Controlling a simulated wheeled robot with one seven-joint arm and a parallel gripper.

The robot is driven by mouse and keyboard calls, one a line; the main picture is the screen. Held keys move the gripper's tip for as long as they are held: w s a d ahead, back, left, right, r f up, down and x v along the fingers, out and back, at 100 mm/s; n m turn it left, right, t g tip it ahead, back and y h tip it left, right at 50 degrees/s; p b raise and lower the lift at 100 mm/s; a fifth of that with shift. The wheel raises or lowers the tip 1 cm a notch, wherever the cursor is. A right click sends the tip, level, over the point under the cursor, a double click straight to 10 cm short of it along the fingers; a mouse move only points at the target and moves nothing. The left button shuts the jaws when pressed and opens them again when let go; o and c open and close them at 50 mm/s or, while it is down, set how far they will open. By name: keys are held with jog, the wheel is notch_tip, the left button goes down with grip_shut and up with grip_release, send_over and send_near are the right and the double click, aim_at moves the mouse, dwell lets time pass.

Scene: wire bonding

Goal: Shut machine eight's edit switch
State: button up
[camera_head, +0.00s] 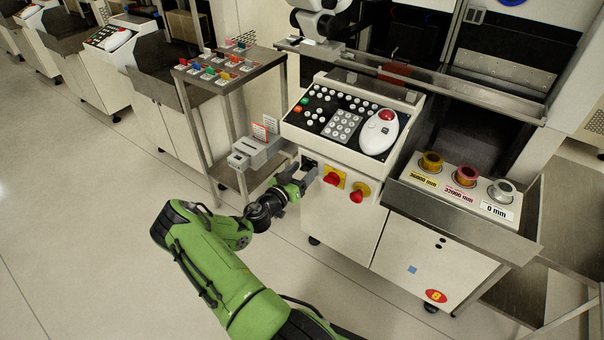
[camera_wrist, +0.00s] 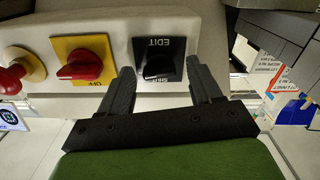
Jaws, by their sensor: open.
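The edit switch (camera_wrist: 160,64) is a black knob on a black plate marked EDIT and SHUT, on the cream front of the machine. In the wrist view it sits just beyond and between the fingertips of my gripper (camera_wrist: 158,78). The fingers are open, one on each side of the knob's line; I cannot tell whether they touch it. In the head view my gripper (camera_head: 302,184) is at the left end of the machine's front panel, largely covering the switch. Machine eight (camera_head: 408,262) carries a red and yellow "8" label (camera_head: 436,296) low on its front.
A red knob on a yellow plate (camera_wrist: 80,64) is left of the edit switch, with another red knob on a yellow round base (camera_wrist: 14,76) further left. A grey box with cards (camera_head: 258,150) stands beside the machine. Open floor (camera_head: 90,230) lies to the left.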

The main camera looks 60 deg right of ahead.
jog(key=shift+d, duration=0.1)
jog(key=shift+c, duration=0.2)
jog(key=c, duration=1)
jog(key=n, duration=0.3)
jog(key=shift+n+b, duration=0.3)
jog(key=shift+n, duration=0.1)
jog(key=n, duration=0.4)
jog(key=shift+w+n, duration=0.1)
jog(key=shift+n, duration=0.2)
jog(key=n, duration=0.4)
jog(key=shift+f+p, duration=0.1)
jog(key=shift+p, duration=0.3)
jog(key=shift+f+n, duration=0.1)
jog(key=shift+n, duration=1.6)
jog(key=shift+p, duration=0.3)
